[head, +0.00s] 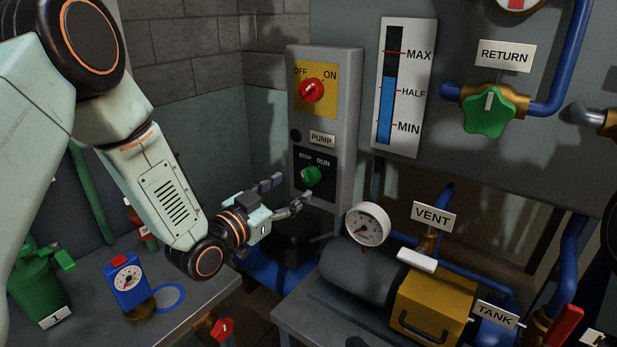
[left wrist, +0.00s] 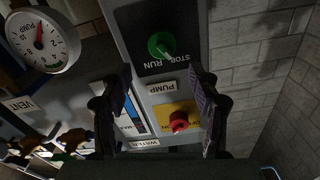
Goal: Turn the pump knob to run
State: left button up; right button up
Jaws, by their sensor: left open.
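The green pump knob (head: 311,176) sits on a black plate marked STOP and RUN (head: 324,190), low on the grey control box. In the left wrist view the knob (left wrist: 161,46) shows beyond the fingertips, with lettering upside down. Its pale pointer appears to lean to the STOP side. My left gripper (head: 291,190) is open and empty, just in front of the plate, fingers spread toward the knob. In the left wrist view the left gripper (left wrist: 160,78) has the knob roughly centred between its fingers, apart from them. My right gripper is not in view.
Above the knob are the PUMP label (head: 322,139) and a red OFF/ON switch (head: 312,90). A pump with a gauge (head: 368,224) and VENT label (head: 433,216) stands to the right. A bench with a blue gauge (head: 126,284) and green can (head: 38,286) is at left.

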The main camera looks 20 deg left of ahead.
aim_at(305, 179)
pick_arm(q)
jog(key=x, duration=0.3)
jog(key=f+x, duration=0.1)
jog(key=x, duration=0.1)
jog(key=shift+w+a, duration=0.2)
jog(key=shift+w, duration=0.2)
jog(key=shift+w+d+r, duration=0.15)
jog(key=shift+w+d, duration=0.05)
jog(key=shift+w, duration=0.1)
jog(key=shift+d+r, duration=0.15)
jog(key=shift+s+r, duration=0.15)
jog(key=shift+s, duration=0.1)
jog(key=shift+w+f, duration=0.3)
jog(key=shift+w, duration=0.15)
jog(key=shift+c, duration=2)
jog(key=shift+s+r, duration=0.15)
jog(key=shift+s, duration=0.05)
jog(key=c, duration=0.8)
